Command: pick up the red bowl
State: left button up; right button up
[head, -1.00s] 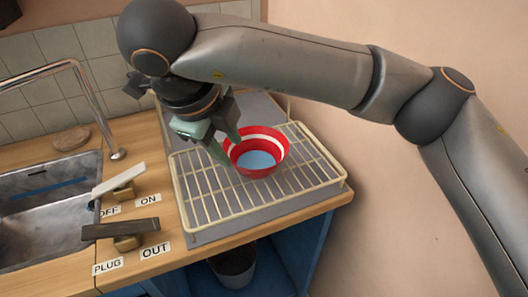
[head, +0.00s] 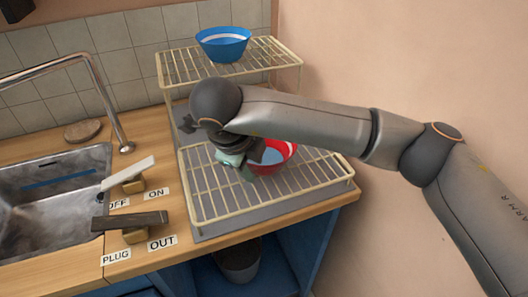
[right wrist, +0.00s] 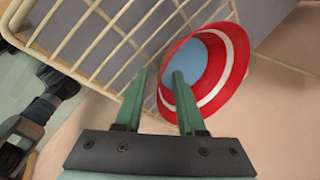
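The red bowl (head: 282,151) with a white band and pale blue inside stands on the lower wire rack, partly hidden by my right arm in the head view. My right gripper (head: 246,172) is at the bowl's left side. In the right wrist view its two green fingers (right wrist: 158,88) are apart, with the near rim of the red bowl (right wrist: 232,62) between them. The right finger overlaps the bowl's inside and the left finger is outside it. I cannot tell whether either finger touches it. My left gripper is not in view.
A blue bowl (head: 223,44) stands on the raised wire shelf (head: 182,68) behind. The lower wire rack (head: 215,210) sits on the wooden counter. The sink (head: 50,205), faucet (head: 98,85) and two levers (head: 130,222) are at left. A wall is close on the right.

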jog(key=shift+c, duration=0.2)
grip_shut()
dwell(1.1)
